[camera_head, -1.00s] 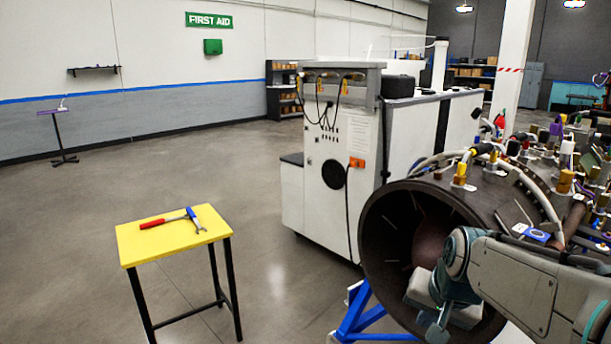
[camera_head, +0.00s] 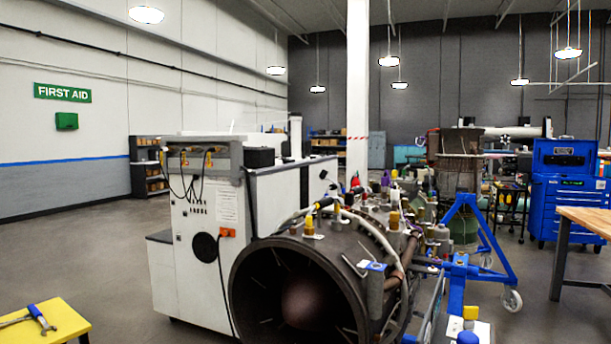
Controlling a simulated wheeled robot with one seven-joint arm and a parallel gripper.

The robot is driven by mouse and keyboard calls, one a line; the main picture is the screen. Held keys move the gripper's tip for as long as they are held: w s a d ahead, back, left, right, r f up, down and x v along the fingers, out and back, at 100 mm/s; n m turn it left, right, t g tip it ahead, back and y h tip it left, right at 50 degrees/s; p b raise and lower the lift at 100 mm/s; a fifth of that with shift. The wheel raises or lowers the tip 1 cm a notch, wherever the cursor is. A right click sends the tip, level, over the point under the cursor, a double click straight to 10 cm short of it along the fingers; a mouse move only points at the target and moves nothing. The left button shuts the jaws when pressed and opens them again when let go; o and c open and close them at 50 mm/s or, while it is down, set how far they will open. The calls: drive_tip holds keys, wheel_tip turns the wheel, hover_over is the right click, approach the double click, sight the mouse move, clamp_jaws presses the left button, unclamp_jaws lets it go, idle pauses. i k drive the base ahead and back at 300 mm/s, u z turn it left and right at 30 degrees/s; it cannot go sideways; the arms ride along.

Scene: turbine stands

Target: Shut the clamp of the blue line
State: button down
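The turbine (camera_head: 300,285) lies on its side with its dark open end facing me, at the lower middle of the head view. Pipes, hoses and several coloured caps crowd its top. A small blue piece (camera_head: 375,266) sits on a grey fitting at the right of the open end. I cannot tell whether it belongs to the blue line's clamp, and no clamp's state can be made out. My gripper is not in view.
A white test cabinet (camera_head: 200,235) stands behind the turbine to the left. A yellow table (camera_head: 62,318) with a wrench is at the lower left. A blue wheeled stand (camera_head: 490,240), a blue tool chest (camera_head: 565,190) and a wooden bench (camera_head: 590,218) are at right. The left floor is open.

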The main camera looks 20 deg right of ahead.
sight(323, 174)
drive_tip(key=u, duration=1)
drive_tip(key=i, duration=1.7)
drive_tip(key=z, duration=0.7)
drive_tip(key=i, duration=0.9)
drive_tip(key=z, duration=0.9)
